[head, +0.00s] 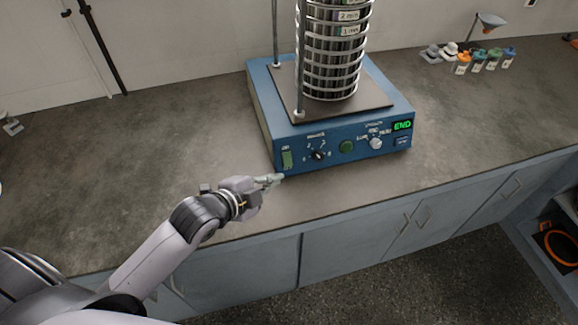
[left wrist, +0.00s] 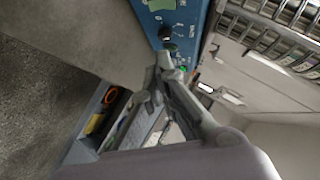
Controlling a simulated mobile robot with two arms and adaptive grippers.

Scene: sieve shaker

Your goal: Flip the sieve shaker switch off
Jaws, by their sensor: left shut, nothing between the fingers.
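The blue sieve shaker (head: 262,115) stands on the counter with a stack of metal sieves (head: 333,60) on top. Its green rocker switch (head: 287,159) is at the left end of the front panel. The panel's display (head: 402,125) reads END in green. My left gripper (head: 279,178) is shut and empty, its fingertips just below and in front of the switch; I cannot tell whether they touch the panel. In the left wrist view the fingers (left wrist: 168,64) point at the blue panel, with part of the green switch (left wrist: 160,4) at the top edge. My right gripper is not in view.
Small bottles with coloured caps (head: 478,62) stand at the back right, beside a funnel on a stand (head: 489,20). Blue cabinets (head: 360,240) lie below the counter edge.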

